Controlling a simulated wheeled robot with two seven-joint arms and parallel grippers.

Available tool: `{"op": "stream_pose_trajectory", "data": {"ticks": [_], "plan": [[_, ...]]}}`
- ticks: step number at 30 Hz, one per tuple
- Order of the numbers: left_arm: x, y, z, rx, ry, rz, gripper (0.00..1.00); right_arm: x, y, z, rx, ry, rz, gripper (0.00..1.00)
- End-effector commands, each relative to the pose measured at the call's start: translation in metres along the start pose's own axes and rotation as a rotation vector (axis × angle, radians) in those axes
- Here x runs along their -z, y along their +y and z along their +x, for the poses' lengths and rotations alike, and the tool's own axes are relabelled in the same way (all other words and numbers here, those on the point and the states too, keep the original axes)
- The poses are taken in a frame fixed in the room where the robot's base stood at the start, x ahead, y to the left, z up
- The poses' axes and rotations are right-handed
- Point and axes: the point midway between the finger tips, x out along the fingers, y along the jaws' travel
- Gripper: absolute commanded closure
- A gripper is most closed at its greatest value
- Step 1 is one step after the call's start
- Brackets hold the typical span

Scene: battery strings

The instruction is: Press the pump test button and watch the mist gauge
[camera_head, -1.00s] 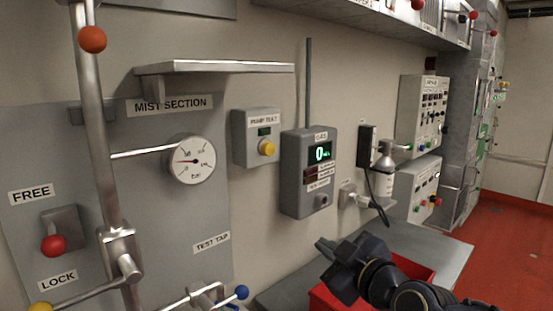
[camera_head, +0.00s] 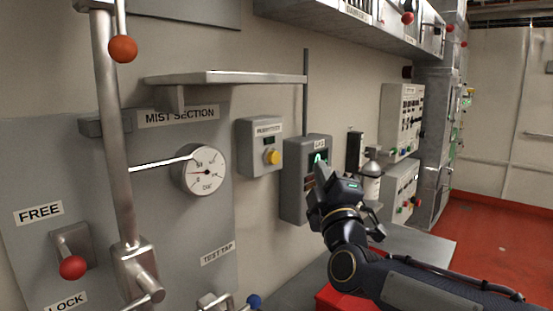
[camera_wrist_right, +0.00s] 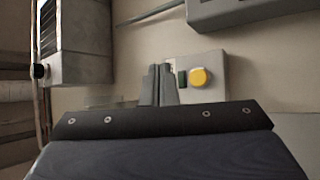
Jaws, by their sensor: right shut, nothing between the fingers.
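The pump test box (camera_head: 259,146) is a grey wall box with a yellow button (camera_head: 272,157). In the right wrist view the yellow button (camera_wrist_right: 199,77) shows just right of the fingertips, with a gap between them. The round white mist gauge (camera_head: 204,171) is left of the box, under the MIST SECTION label. Its needle points left, toward the low part of the dial. My right gripper (camera_head: 322,168) is shut and empty, raised in front of the gas box, right of the button. In the wrist view its closed fingers (camera_wrist_right: 159,84) point at the wall. My left gripper is not seen.
A grey gas box (camera_head: 295,190) is partly hidden behind my right gripper. A metal shelf (camera_head: 225,77) juts out above the gauge and the button. A lever with an orange knob (camera_head: 122,48) stands at left. A red bin (camera_head: 330,299) sits low beneath my right arm.

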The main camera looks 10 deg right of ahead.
Motion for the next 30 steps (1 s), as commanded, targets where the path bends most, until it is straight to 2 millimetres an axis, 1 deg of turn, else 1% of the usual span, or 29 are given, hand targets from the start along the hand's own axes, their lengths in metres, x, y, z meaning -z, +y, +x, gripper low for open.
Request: {"op": "stream_pose_trajectory", "data": {"ticks": [5,15,18,22,30], "plan": [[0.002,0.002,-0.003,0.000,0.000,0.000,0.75,0.011,-0.010,0.013,0.003,0.003,0.000,1.00],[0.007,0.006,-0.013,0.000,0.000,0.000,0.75,0.035,-0.032,0.047,0.003,0.002,0.001,1.00],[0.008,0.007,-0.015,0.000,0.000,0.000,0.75,0.039,-0.037,0.053,0.002,0.001,0.000,1.00],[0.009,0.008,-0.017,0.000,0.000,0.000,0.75,0.042,-0.041,0.057,0.001,0.001,0.001,1.00],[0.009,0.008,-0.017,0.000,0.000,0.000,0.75,0.043,-0.043,0.059,0.001,0.001,0.001,1.00]]}}
